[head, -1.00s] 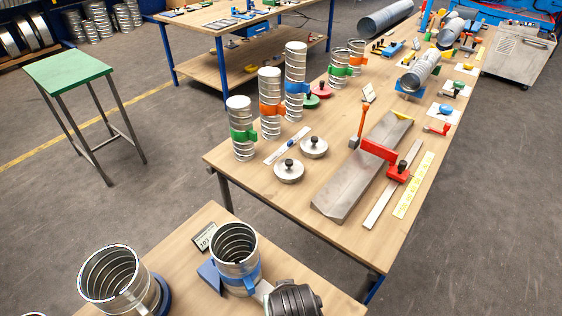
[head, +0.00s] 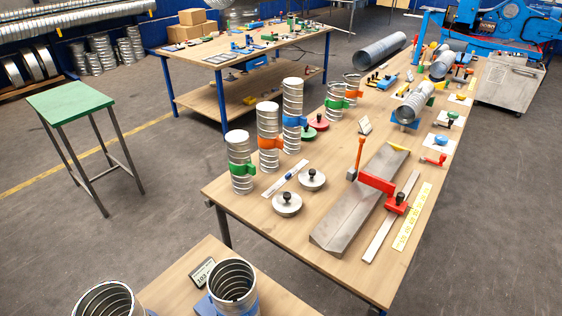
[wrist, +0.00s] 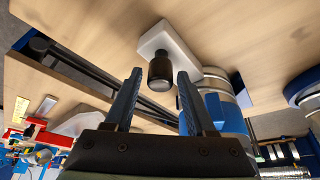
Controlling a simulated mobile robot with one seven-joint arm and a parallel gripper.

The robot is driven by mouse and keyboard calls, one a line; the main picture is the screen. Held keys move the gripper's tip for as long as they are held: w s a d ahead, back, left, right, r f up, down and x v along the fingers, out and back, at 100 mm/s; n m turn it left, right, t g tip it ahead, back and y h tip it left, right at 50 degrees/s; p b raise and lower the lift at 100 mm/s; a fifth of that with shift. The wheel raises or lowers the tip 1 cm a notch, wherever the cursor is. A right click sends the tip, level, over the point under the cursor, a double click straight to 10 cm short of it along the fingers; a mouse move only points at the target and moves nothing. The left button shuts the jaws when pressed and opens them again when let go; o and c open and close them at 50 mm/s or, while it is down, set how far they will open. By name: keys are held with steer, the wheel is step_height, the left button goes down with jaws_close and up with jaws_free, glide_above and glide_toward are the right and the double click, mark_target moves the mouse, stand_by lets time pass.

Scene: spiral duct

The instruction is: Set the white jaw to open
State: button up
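A white block with a black knob (wrist: 160,70), which looks like the white jaw (wrist: 180,42), shows in the wrist view over the wooden tabletop. It lies beside a metal spiral duct with a blue band (wrist: 225,112). My gripper (wrist: 159,74) is open, its two dark fingers apart. The knob appears in the gap between the fingertips; I cannot tell whether it is deep enough to be between them, and I see no contact. In the head view the near duct (head: 232,283) is cut by the lower edge, and the white block and my gripper are out of frame.
A small sign (head: 202,271) stands beside the near duct, and another open duct (head: 105,300) is to its left. A long workbench (head: 265,215) carries banded ducts, metal discs and a red clamp (head: 377,183). A green-topped stool (head: 69,99) stands on open floor.

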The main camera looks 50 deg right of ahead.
jaws_close()
stand_by(1.2)
